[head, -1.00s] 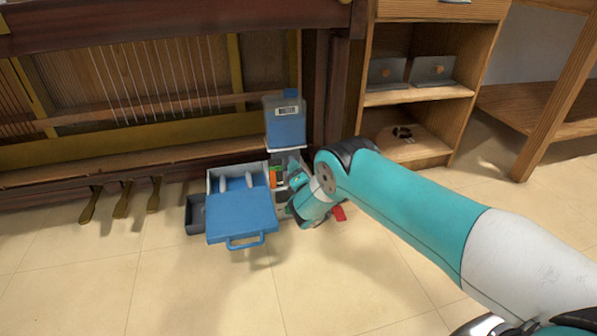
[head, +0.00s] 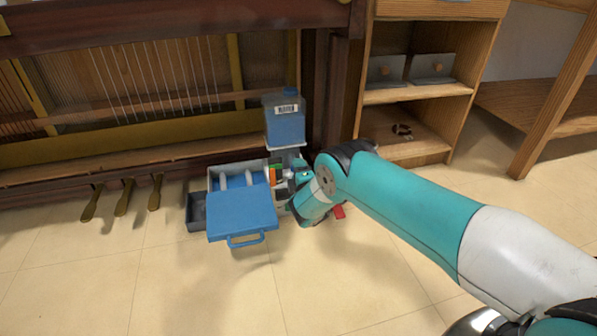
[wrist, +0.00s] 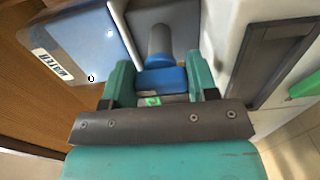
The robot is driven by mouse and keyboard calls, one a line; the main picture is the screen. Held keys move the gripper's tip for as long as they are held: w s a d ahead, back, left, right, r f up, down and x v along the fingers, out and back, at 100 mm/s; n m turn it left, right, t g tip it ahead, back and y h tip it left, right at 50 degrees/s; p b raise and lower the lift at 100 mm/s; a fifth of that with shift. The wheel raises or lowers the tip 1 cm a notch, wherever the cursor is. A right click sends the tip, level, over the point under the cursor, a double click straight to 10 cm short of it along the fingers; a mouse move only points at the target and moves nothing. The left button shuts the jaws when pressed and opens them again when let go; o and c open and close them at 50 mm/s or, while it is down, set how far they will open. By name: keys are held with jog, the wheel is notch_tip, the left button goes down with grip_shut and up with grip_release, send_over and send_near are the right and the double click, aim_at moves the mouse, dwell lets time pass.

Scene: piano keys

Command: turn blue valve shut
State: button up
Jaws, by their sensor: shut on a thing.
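The blue valve (wrist: 162,80) shows in the wrist view at the end of a grey-blue round stem. My gripper (wrist: 160,74) has its two teal fingers on either side of the valve and is shut on it. In the head view my gripper (head: 301,178) is low beside the blue water tank and the toolbox, and the valve cannot be made out there. The blue tank (head: 285,122), with a white label, stands on a pale stand just above the gripper. The tank also shows at upper left in the wrist view (wrist: 85,35).
A blue toolbox (head: 241,214) lies open on the floor left of my gripper, with a dark tray (head: 196,212) beside it. A red item (head: 339,211) lies right of my wrist. Piano pedals (head: 122,198) and a wooden shelf (head: 415,95) stand nearby. The front floor is clear.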

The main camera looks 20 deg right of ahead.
dwell(0.3)
jog(key=o, duration=0.6)
jog(key=shift+o, duration=0.2)
jog(key=shift+s, duration=0.15)
jog(key=s+p, duration=1.6)
jog(key=s, duration=0.1)
jog(key=shift+s, duration=0.1)
